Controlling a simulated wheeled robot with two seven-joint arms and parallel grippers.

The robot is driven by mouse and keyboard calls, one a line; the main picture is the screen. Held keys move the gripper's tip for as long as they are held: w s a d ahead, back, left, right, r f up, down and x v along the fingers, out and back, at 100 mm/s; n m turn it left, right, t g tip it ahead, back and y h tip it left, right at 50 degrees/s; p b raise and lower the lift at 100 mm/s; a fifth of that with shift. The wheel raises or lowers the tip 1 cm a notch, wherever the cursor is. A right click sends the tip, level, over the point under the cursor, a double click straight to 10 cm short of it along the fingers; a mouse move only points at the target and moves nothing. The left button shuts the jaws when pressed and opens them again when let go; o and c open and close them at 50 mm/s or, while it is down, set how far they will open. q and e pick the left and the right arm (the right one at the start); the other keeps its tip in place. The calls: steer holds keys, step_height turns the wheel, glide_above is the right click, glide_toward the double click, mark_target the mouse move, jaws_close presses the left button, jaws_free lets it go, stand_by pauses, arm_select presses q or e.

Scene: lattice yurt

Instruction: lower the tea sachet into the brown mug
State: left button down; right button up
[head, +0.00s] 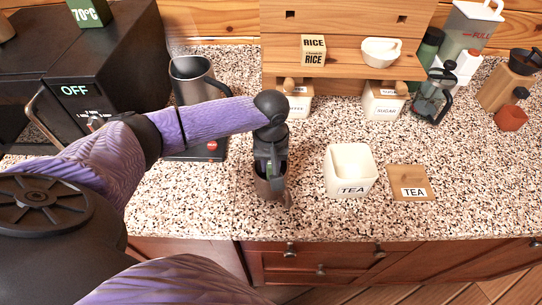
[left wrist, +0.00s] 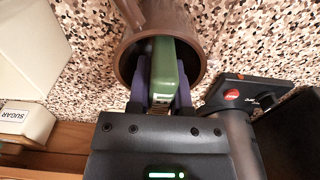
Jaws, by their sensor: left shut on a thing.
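The brown mug (head: 266,187) stands on the speckled counter below my left arm in the head view. It also shows in the left wrist view (left wrist: 125,65), seen down into its opening. My left gripper (head: 270,172) points down at the mug's mouth. In the left wrist view, my left gripper (left wrist: 162,88) is shut on the green tea sachet (left wrist: 164,70), which is upright between the fingers and overlaps the mug's opening. How deep the sachet sits inside the mug is hard to tell. My right gripper is not in view.
An open white TEA canister (head: 349,170) stands right of the mug, with its wooden lid (head: 410,183) beside it. The counter's front edge is close to the mug.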

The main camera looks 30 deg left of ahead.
arm_select(q)
steer(key=shift+c, duration=2.2)
jaws_free()
step_height(320, 180, up, 10)
steer(key=shift+p, duration=1.25)
steer(key=s+d+f+m+t+h, duration=0.25)
steer(key=s+d+f+m, duration=0.5)
steer(key=s+d, duration=0.4)
steer(key=s+a+f+y, duration=0.1)
steer(key=s+a+y, duration=0.1)
steer(key=s+a, duration=0.35)
steer(key=s+f+m+b, duration=0.15)
steer(key=f+b, duration=0.25)
steer(key=f, duration=0.9)
steer(key=s+f+b, duration=0.2)
steer(key=f+b, duration=0.2)
steer(key=f, duration=0.9)
steer(key=s+a+f+g+b, duration=0.2)
steer(key=s+f+b, duration=0.2)
steer(key=s+f, duration=0.9)
steer(key=shift+a+f+y+b, duration=0.2)
steer(key=shift+f+y+b, duration=0.15)
steer(key=shift+f, duration=0.35)
